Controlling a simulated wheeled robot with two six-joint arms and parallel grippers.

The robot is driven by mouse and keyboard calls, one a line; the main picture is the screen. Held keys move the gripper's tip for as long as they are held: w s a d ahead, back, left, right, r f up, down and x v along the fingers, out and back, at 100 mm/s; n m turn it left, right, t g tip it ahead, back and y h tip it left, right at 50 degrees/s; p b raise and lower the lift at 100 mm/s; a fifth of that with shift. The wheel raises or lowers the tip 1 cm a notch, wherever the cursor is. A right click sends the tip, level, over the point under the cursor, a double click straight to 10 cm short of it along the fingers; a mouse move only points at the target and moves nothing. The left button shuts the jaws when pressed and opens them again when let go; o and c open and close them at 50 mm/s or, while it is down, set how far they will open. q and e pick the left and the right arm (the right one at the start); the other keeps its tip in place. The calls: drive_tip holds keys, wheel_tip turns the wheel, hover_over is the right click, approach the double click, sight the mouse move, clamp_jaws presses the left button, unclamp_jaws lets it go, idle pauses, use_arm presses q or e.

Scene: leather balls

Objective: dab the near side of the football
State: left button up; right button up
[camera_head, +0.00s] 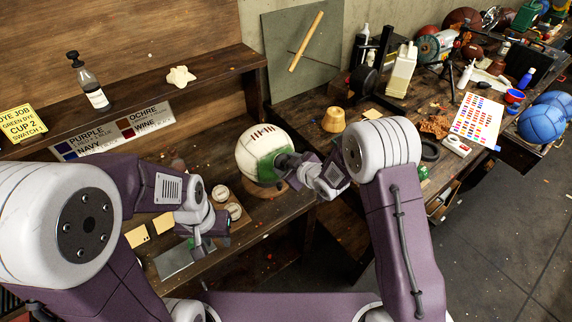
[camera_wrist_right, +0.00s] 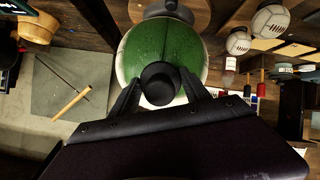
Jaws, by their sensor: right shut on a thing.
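The football (camera_head: 262,145) is off-white with dark red lacing marks on top and a green patch on its lower right side. It rests on a round stand on the wooden bench. In the right wrist view its green face (camera_wrist_right: 150,45) fills the top middle. My right gripper (camera_head: 299,168) is shut on a dark round-ended dabber (camera_wrist_right: 160,83), which is at the green patch. The dabber overlaps the ball in both views; I cannot be sure it touches. My left gripper (camera_head: 205,243) hangs over the bench front, left of the ball; its jaw state is unclear.
Small pale round items (camera_head: 234,211) sit on the bench between my left gripper and the ball. A yellow note (camera_head: 23,122) reads green dye, cup 2, swatch 1. A dye label board (camera_head: 115,130) and a pump bottle (camera_head: 88,82) are at left. A wooden cup (camera_head: 334,120) stands behind.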

idle(0.6)
idle(0.3)
drive_tip(key=shift+s+d+r, duration=0.35)
drive_tip(key=shift+s, duration=0.05)
drive_tip(key=v, duration=0.3)
drive_tip(key=p+v, duration=0.1)
drive_tip(key=v, duration=0.1)
drive_tip(key=shift+s+d+f, duration=0.1)
drive_tip(key=shift+s+d, duration=0.25)
drive_tip(key=shift+d, duration=0.05)
